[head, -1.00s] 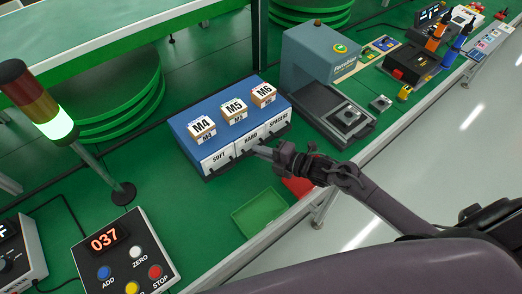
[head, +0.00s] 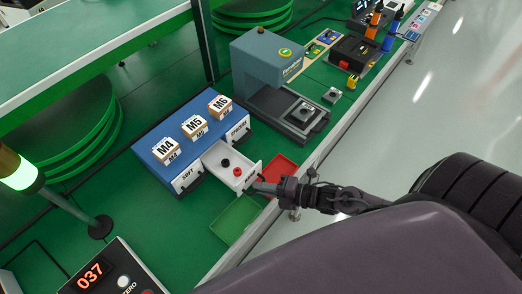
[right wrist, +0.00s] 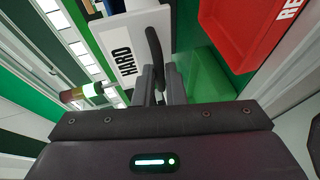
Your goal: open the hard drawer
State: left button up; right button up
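The HARD drawer (head: 212,161) is the white middle drawer of the blue cabinet (head: 203,143). It is pulled well out, with a black piece (head: 226,162) and a red piece (head: 237,171) inside. Its front, marked HARD (right wrist: 126,50), and its black handle (right wrist: 153,42) show in the right wrist view. My right gripper (head: 259,187) has its fingers closed around the handle; they also show close up in the right wrist view (right wrist: 160,84). The SOFT drawer (head: 187,177) and the spacers drawer (head: 238,131) are shut. My left gripper is not in view.
Boxes M4 (head: 167,151), M5 (head: 195,127) and M6 (head: 220,106) stand on the cabinet. A green tray (head: 235,218) and a red tray (head: 279,173) lie in front, near the table edge. A press (head: 262,62) stands to the right.

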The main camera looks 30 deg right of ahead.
jog(key=o, duration=0.4)
jog(key=shift+c, duration=0.2)
jog(key=v, duration=0.7)
jog(key=shift+s+d+b, duration=0.25)
jog(key=shift+d+b, duration=0.05)
jog(key=shift+b, duration=0.15)
